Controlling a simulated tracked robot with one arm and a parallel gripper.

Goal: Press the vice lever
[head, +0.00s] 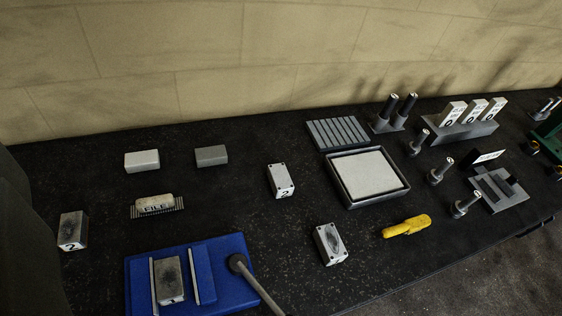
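The vice is at the bottom left of the head view, with a flat blue base (232,288) cut off by the lower edge. Two upright grey jaw plates stand on it, and a grey block (170,281) with a dark oval patch sits between them. A visible gap lies between the block and the right jaw plate (203,275). The vice lever (259,286) has a dark round end at the base's right side. Its pale rod slants down to the right and out of the picture. My gripper is not in view.
Number-marked blocks (280,181) stand around the dark bench. A yellow tool (407,226) lies right of the block with a dark patch (331,244). A square tray (368,175), a ribbed plate (337,133) and several upright pegs fill the right. A stone wall (280,50) closes the back.

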